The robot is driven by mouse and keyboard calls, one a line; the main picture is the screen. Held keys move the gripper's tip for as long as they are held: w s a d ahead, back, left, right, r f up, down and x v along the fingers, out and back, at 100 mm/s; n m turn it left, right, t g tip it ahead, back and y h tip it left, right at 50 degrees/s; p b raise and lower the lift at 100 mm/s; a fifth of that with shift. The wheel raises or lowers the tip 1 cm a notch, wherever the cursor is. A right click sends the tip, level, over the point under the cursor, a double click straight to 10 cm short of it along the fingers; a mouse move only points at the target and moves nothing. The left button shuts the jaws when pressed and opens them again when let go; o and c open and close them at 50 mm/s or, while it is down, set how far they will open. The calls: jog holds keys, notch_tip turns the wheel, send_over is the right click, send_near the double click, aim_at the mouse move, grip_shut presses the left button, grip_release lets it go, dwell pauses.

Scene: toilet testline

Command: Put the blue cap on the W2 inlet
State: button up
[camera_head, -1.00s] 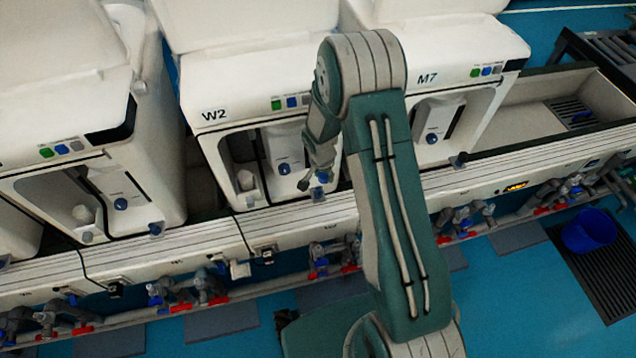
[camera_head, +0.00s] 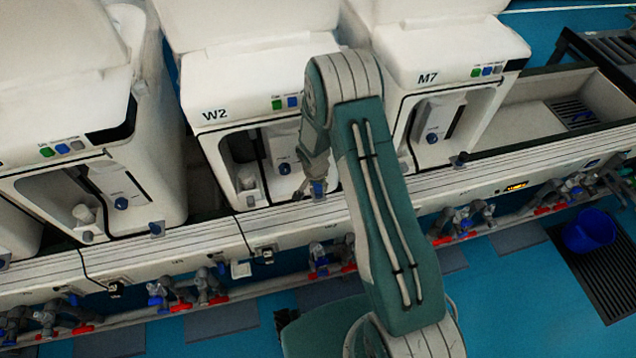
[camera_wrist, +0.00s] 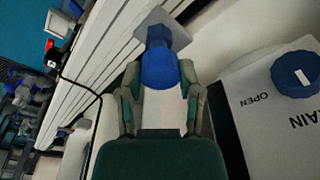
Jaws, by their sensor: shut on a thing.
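The machine labelled W2 (camera_head: 215,114) stands in the middle of the head view. My gripper (camera_head: 316,190) is low at its front edge, to the right of its recess. In the wrist view, my gripper (camera_wrist: 160,82) is shut on the blue cap (camera_wrist: 159,68), which sits between the two fingertips. The cap also shows as a small blue spot in the head view (camera_head: 319,188). A pale grey square fitting (camera_wrist: 163,28), which looks like the inlet, is right beyond the cap.
A blue knob (camera_wrist: 295,73) sits on a white panel marked OPEN at the right of the wrist view. Machine M7 (camera_head: 440,85) stands to the right of W2. Pipes with red and blue valves (camera_head: 320,262) run below the ledge. A blue bucket (camera_head: 590,232) stands far right.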

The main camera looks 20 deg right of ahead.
jog(key=shift+f, duration=0.3)
jog(key=o, duration=0.8)
jog(key=shift+r, duration=0.1)
jog(key=s+r+n+t, duration=0.1)
jog(key=s+r, duration=0.2)
jog(key=r, duration=0.8)
jog(key=s+r+n, duration=0.1)
jog(key=s+r, duration=0.2)
jog(key=r, duration=0.8)
jog(key=s+r+n+t, duration=0.1)
jog(key=s+r, duration=0.2)
jog(key=r, duration=0.8)
jog(key=s+r+n+t, duration=0.1)
jog(key=s+r+n, duration=0.2)
jog(key=s, duration=0.6)
jog(key=s+r+n+t+y, duration=0.1)
jog(key=s+r+n, duration=0.1)
jog(key=s+r, duration=0.5)
jog(key=shift+s+r+n, duration=0.25)
jog(key=shift+s+n, duration=0.15)
jog(key=shift+s, duration=0.7)
